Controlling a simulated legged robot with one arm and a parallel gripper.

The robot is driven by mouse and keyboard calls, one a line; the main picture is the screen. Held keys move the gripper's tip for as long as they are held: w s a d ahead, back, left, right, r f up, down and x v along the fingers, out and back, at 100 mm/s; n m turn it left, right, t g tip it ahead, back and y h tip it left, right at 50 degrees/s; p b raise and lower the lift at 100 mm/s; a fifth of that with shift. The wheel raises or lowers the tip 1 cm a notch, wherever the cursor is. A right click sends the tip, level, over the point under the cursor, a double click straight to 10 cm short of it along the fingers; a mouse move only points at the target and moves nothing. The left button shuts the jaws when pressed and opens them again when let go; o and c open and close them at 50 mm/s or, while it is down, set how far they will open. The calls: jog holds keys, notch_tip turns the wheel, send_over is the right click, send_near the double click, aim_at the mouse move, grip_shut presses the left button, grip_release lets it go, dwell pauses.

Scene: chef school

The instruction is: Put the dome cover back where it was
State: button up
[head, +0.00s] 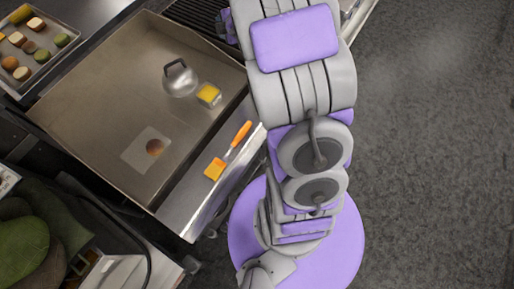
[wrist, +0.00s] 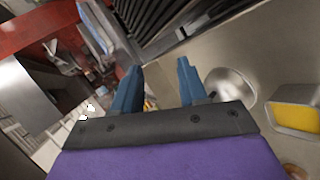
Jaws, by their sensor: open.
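The dome cover (head: 180,82) is a shiny metal dome with a dark handle. It rests on the flat metal griddle (head: 95,100), beside a small square container of yellow contents (head: 209,95). In the wrist view the dome (wrist: 232,88) lies to the right of my gripper (wrist: 157,82), and the yellow container (wrist: 296,118) is farther right. My gripper's two blue fingers are apart with nothing between them, and the dome is outside them. In the head view my arm hides much of the area around the gripper.
A round brown item (head: 155,147) lies on a pale square sheet on the griddle. An orange-handled spatula (head: 228,150) lies on the front ledge. A tray of small foods (head: 32,45) is at upper left. A dark slatted grate (head: 195,15) adjoins the griddle. Floor at right is clear.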

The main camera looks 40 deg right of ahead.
jog(key=s+r+m+g+h, duration=0.5)
jog(key=s+m, duration=0.4)
jog(key=s, duration=0.5)
jog(key=s+a+m+g+y, duration=0.1)
jog(key=s+a+m+g, duration=0.1)
jog(key=s+a, duration=0.4)
jog(key=s+a+r+m+g+y, duration=0.1)
jog(key=s+a, duration=0.5)
jog(key=s, duration=0.8)
jog(key=s+a+r+m+g+y, duration=0.1)
jog(key=s+a+m+g+y, duration=0.2)
jog(key=s, duration=0.6)
jog(key=a+m+g, duration=0.1)
jog(key=a, duration=0.1)
jog(key=shift+s+a, duration=0.4)
